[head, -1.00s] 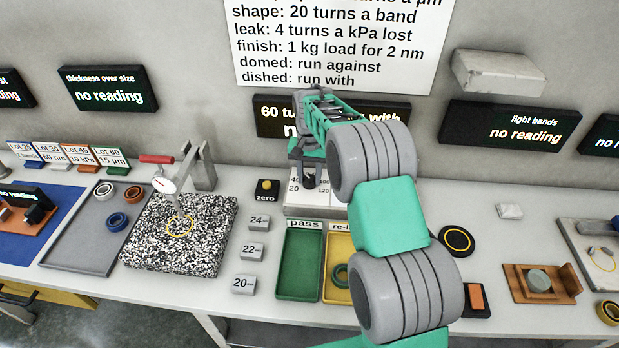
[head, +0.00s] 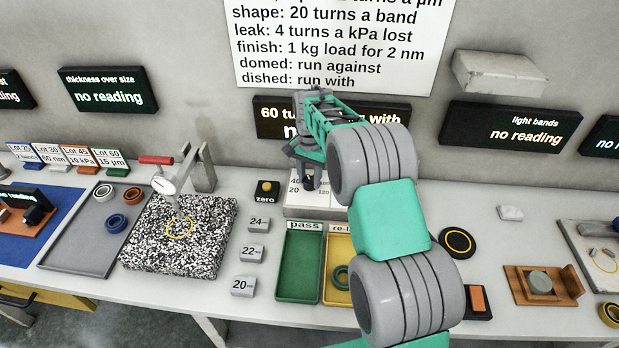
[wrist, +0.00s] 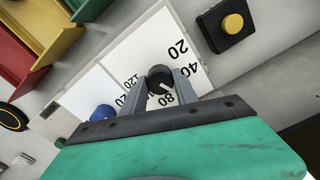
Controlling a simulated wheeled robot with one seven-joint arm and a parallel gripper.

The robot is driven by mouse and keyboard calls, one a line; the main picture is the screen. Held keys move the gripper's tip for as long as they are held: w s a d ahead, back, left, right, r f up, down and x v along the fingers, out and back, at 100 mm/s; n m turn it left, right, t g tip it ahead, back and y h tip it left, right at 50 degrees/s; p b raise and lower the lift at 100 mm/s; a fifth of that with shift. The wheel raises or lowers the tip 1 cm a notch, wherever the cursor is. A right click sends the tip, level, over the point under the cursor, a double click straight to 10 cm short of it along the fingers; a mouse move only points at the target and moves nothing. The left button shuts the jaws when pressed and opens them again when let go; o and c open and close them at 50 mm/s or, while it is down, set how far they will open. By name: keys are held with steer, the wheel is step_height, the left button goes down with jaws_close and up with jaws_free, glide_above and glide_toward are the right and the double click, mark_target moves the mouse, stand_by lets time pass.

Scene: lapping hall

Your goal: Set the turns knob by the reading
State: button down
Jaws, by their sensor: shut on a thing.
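The turns knob (wrist: 160,77) is small, round and black with a white pointer line. It stands on a white dial plate (wrist: 136,58) marked 20, 40, 80 and 120 among others. In the wrist view the pointer slants toward the lower right, roughly on the side of the 80; its exact setting is hard to tell. My gripper (wrist: 162,88) is shut on the knob, one finger on each side. In the head view my gripper (head: 308,178) and arm hide part of the dial. A display (head: 268,117) behind my arm starts with "60 tu" and ends in "with"; its middle is hidden.
A wall chart (head: 330,45) lists turns per fault. The thickness (head: 110,90) and light bands (head: 515,125) displays read "no reading". A black box with a yellow zero button (head: 267,190) stands left of the dial. Green pass (head: 300,262) and yellow (head: 338,240) trays lie in front.

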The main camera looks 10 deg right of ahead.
mark_target(310, 179)
steer(key=c, duration=0.9)
jaws_free()
steer(key=shift+c, duration=0.2)
steer(key=shift+r, duration=0.1)
step_height(310, 179, up, 8)
steer(key=shift+f+b, duration=0.15)
steer(key=shift+b, duration=0.35)
steer(key=s+r+n+t, duration=0.1)
steer(key=s+r+n, duration=0.2)
steer(key=s, duration=0.7)
steer(key=s+r+n+t, duration=0.2)
steer(key=s+r+n, duration=0.1)
steer(key=s, duration=0.8)
steer(key=s+f+n, duration=0.2)
steer(key=s+f, duration=0.1)
steer(key=s, duration=0.4)
steer(key=shift+s+a+f, duration=0.15)
steer(key=shift+s+f, duration=0.05)
steer(key=shift+s, duration=0.15)
